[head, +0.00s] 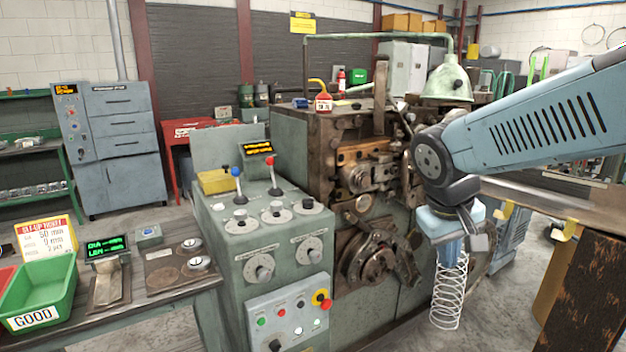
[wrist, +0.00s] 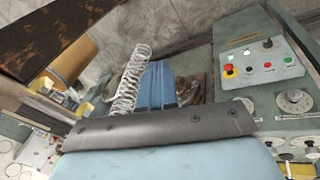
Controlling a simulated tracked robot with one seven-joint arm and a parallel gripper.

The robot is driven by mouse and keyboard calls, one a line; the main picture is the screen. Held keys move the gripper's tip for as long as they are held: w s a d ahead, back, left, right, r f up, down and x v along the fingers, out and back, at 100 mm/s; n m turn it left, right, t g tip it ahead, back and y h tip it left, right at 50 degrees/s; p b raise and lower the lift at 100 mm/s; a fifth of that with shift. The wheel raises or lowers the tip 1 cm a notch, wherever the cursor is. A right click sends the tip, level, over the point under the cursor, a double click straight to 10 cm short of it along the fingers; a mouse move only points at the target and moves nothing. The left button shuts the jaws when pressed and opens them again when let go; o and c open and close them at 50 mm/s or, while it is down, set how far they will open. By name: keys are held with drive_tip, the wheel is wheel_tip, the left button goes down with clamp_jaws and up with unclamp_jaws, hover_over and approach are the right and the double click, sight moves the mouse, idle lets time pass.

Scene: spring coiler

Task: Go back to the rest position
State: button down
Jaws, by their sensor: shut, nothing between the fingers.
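My gripper (head: 452,255) hangs at the end of my blue arm, to the right of the spring coiler (head: 345,200), pointing down. Its fingers are shut with nothing between them. In the wrist view the blue fingers (wrist: 155,88) show beyond a dark grey plate. A pale wire spring (head: 448,296) shows just below the gripper in the head view. In the wrist view the spring (wrist: 130,78) shows close beside the fingers, on their left. I cannot tell what supports the spring or whether it touches the gripper.
The coiler's control panel (head: 290,318) with knobs and buttons faces front. A rusty dark plate (head: 588,295) and a bench edge lie at the right. A green GOOD bin (head: 42,290) stands on the left bench. Grey floor shows between the coiler and the plate.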

drive_tip(key=s+r+m+t+y, duration=0.1)
drive_tip(key=s+r+t+y, duration=0.1)
drive_tip(key=s+r, duration=0.3)
drive_tip(key=shift+r+m+t+y, duration=0.25)
drive_tip(key=shift+m+t+y, duration=0.15)
drive_tip(key=shift+t, duration=0.2)
